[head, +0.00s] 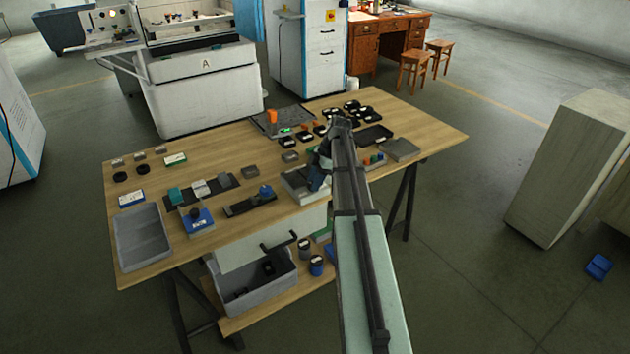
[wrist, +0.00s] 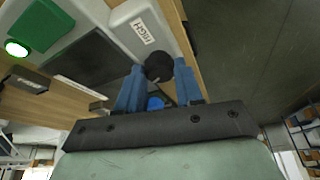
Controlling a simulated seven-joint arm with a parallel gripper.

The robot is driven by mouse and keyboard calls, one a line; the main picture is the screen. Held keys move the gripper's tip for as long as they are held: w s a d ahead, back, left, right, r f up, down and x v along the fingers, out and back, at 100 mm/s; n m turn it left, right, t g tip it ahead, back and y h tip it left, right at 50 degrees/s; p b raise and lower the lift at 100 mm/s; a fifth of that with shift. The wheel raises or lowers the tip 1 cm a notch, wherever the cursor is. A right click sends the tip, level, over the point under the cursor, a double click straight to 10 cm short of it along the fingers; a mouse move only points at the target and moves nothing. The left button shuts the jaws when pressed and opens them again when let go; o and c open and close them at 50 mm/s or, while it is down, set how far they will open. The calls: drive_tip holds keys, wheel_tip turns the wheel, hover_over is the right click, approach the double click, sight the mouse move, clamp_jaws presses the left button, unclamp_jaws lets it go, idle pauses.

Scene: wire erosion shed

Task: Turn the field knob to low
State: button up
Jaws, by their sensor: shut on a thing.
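In the wrist view a round black knob (wrist: 158,66) sits on a pale grey housing (wrist: 118,18), between the tips of my gripper's two blue fingers (wrist: 158,78). My gripper is shut on this knob. A white label reading HIGH (wrist: 143,30) is on the housing just beyond the knob. I see no LOW label, and I cannot read the knob's pointer. In the head view my gripper (head: 318,179) is down at the pale housing (head: 294,186) on the bench's front edge; the knob is hidden there by my gripper and arm.
A green block (wrist: 40,24) with a lit green lamp (wrist: 17,48) is at the wrist view's upper left. In the head view the wooden bench (head: 440,132) carries a grey tray (head: 141,238), a dark strip with a blue-topped part (head: 264,192), and several small blocks.

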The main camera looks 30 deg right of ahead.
idle(0.5)
drive_tip(key=o, duration=0.9)
drive_tip(key=shift+o, duration=0.7)
drive_tip(key=shift+w, duration=0.1)
